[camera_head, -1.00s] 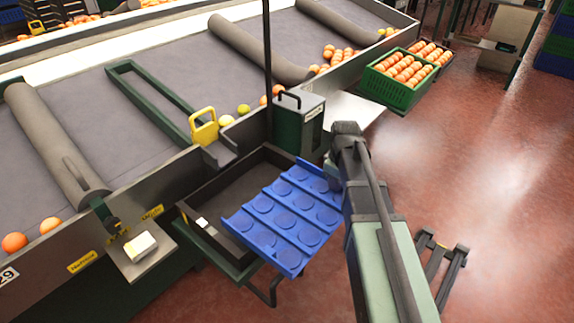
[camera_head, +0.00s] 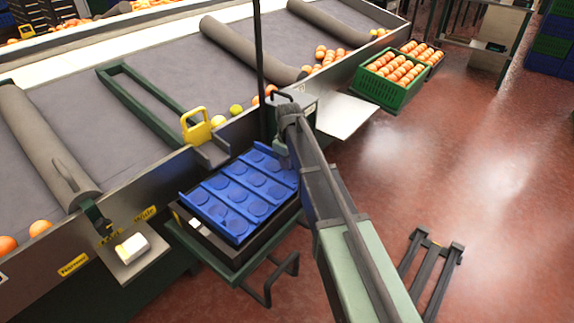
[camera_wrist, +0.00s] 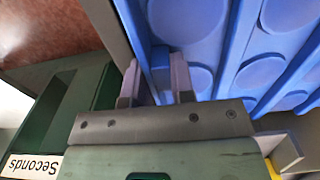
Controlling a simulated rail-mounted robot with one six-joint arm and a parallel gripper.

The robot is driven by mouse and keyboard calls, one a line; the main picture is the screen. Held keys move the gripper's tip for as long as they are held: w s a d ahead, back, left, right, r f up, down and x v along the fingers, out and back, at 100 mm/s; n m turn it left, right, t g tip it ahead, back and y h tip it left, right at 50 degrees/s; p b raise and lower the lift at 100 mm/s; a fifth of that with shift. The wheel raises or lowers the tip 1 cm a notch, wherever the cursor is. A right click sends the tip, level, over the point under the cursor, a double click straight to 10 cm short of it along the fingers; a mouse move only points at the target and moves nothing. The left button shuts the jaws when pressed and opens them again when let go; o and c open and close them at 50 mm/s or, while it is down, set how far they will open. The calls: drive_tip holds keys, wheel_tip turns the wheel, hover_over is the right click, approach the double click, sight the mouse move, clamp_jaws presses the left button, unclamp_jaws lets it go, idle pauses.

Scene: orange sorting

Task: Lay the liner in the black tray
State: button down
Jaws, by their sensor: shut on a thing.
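The blue liner (camera_head: 240,192), a sheet with round recesses and raised ribs, is over the black tray (camera_head: 262,237). It covers most of the tray's opening, and the tray's dark front wall shows below it. I cannot tell whether the liner rests on the tray or hangs just above it. My gripper (camera_wrist: 155,85) is shut on the liner's edge, with a finger on each side of a blue rib in the wrist view. In the head view my arm hides the gripper and the liner's right end.
A sloped conveyor with rollers and a yellow handle (camera_head: 195,126) runs behind the tray. A green crate of oranges (camera_head: 384,92) stands at the back right. A green "Seconds" box (camera_wrist: 60,110) is beside the gripper.

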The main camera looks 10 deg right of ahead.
drive_tip(key=shift+f+b, duration=0.45)
drive_tip(key=shift+f, duration=0.25)
drive_tip(key=c, duration=1)
unclamp_jaws()
drive_tip(key=shift+o, duration=0.2)
drive_tip(key=shift+r, duration=0.1)
wheel_tip(320, 180, up, 13)
drive_tip(key=p, duration=1.3)
drive_tip(key=s+m, duration=0.7)
drive_tip(key=s, duration=2)
drive_tip(key=shift+m, duration=0.4)
drive_tip(key=r+p, duration=0.4)
drive_tip(key=shift+w+r+p, duration=0.25)
drive_tip(key=shift+p, duration=0.1)
